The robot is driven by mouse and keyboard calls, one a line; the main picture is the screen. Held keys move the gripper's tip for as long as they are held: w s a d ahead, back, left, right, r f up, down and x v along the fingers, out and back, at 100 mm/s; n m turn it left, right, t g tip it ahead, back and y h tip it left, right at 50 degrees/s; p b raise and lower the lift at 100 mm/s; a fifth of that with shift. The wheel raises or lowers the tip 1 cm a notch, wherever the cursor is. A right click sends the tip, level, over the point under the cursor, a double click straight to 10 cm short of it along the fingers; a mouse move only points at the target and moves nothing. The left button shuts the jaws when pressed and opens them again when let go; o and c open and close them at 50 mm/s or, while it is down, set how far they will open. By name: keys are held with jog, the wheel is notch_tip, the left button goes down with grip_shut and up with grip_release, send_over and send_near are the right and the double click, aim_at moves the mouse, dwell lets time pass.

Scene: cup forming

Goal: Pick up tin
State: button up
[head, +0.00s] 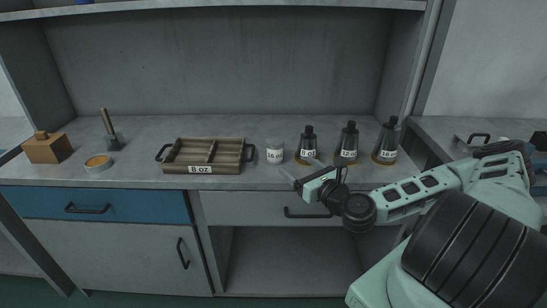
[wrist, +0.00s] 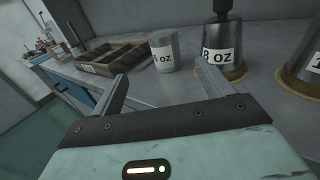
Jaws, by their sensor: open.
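A small white cylindrical tin (head: 275,154) with an "oz" label stands upright on the counter, right of the wooden tray. In the wrist view the tin (wrist: 164,53) shows beyond my fingertips, between them in the picture and apart from them. My gripper (head: 298,168) is open and empty at the counter's front edge, to the right of the tin and nearer me. Both fingers of my gripper (wrist: 162,76) show in the wrist view. A low round tin (head: 98,163) with orange contents sits farther left.
A wooden block (head: 47,149) and a handled tool (head: 110,133) are at far left.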

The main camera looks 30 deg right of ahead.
aim_at(280, 150)
jog(key=w+p, duration=0.1)
jog(key=w, duration=0.7)
jog(key=shift+w+r, duration=0.1)
jog(key=shift+w, duration=0.3)
jog(key=shift+w+d+p, duration=0.25)
jog(key=shift+w+p, duration=0.2)
jog(key=shift+w, duration=0.9)
jog(key=shift+w+d+p, duration=0.2)
jog(key=shift+w+p, duration=0.2)
jog(key=shift+w, duration=0.95)
jog(key=c, duration=1.1)
